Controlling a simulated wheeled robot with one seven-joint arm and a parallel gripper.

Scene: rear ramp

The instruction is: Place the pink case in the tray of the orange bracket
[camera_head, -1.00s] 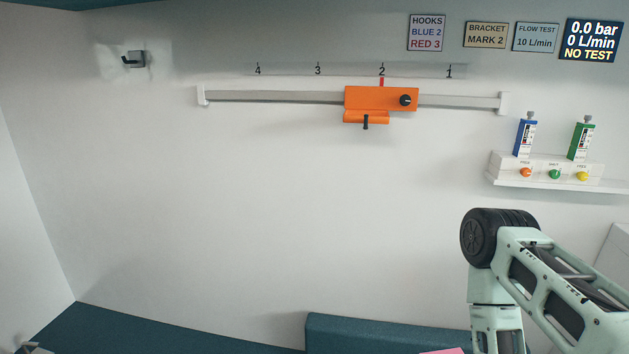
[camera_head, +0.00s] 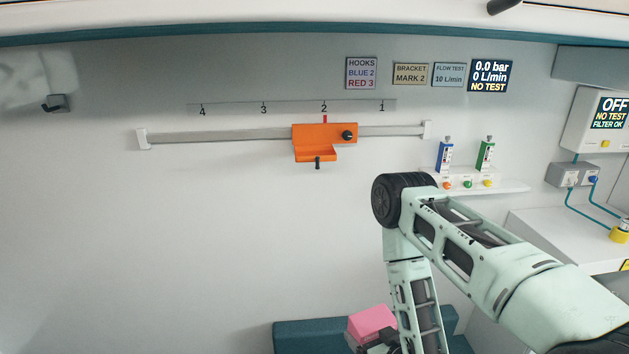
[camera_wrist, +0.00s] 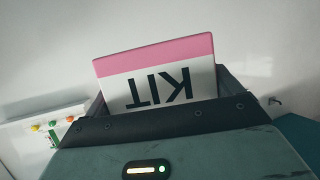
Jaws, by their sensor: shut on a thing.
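The pink case (camera_head: 371,323) is low in the head view, in front of the teal bench. In the wrist view the case (camera_wrist: 155,53) shows a pink edge and a white face with the word KIT, upside down. My gripper (camera_head: 378,343) is shut on the case; its fingertips are mostly hidden by the case and the lower edge of the head view. The orange bracket (camera_head: 338,133) sits on the wall rail at mark 2, with a small tray (camera_head: 315,155) and a black lever below it. The tray looks empty and is well above the case.
A grey rail (camera_head: 220,136) runs along the wall. Right of the bracket, a shelf (camera_head: 510,187) holds a blue and a green flow meter and coloured knobs. A hook (camera_head: 57,103) is at the far left. A teal bench (camera_head: 300,338) lies below.

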